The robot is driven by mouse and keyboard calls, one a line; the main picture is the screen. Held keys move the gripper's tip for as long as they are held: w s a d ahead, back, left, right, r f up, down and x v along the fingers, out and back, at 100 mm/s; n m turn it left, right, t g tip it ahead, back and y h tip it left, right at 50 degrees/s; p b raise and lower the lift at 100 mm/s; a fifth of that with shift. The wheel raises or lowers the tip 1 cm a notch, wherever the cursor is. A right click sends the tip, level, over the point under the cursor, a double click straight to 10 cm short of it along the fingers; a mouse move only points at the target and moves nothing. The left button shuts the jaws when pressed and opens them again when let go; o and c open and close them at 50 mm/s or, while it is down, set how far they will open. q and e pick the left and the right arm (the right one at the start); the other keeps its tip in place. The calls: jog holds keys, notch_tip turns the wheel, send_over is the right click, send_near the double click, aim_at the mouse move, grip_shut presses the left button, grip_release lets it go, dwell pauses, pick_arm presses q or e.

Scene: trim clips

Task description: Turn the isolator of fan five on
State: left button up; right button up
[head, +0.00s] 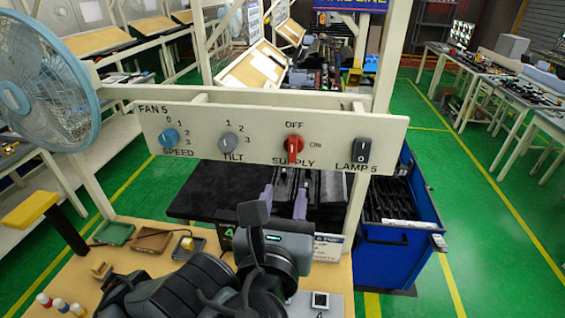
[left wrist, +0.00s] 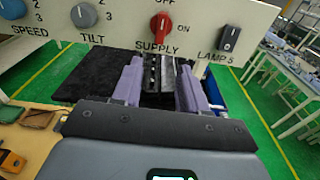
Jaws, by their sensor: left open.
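The isolator is the red rotary knob marked SUPPLY (head: 293,147) on the white FAN 5 panel (head: 232,116). Its grip stands vertical, in line with OFF above it; ON is printed to its right. It also shows in the left wrist view (left wrist: 161,27), just beyond the fingers. My left gripper (head: 284,198) is below the panel, under the knob, with its two purple fingers apart and nothing between them. The same gripper (left wrist: 160,75) shows open in the left wrist view, not touching the knob. My right gripper is in neither view.
On the panel are a blue SPEED knob (head: 169,138), a grey TILT knob (head: 228,143) and a black LAMP 5 rocker (head: 361,146). A blue fan (head: 45,80) stands at the left. A blue bin (head: 408,240) stands at the right. Small trays (head: 114,233) lie on the bench.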

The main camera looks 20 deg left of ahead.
aim_at(292, 147)
pick_arm(q)
jog(key=shift+t, duration=0.4)
jog(key=x, duration=0.3)
jog(key=r+x, duration=0.1)
jog(key=x, duration=0.3)
jog(key=r+x, duration=0.1)
jog(key=x, duration=0.2)
jog(key=shift+w+a+r, duration=0.15)
jog(key=shift+w+a, duration=0.05)
jog(key=shift+w, duration=0.05)
jog(key=shift+c, duration=0.4)
grip_shut()
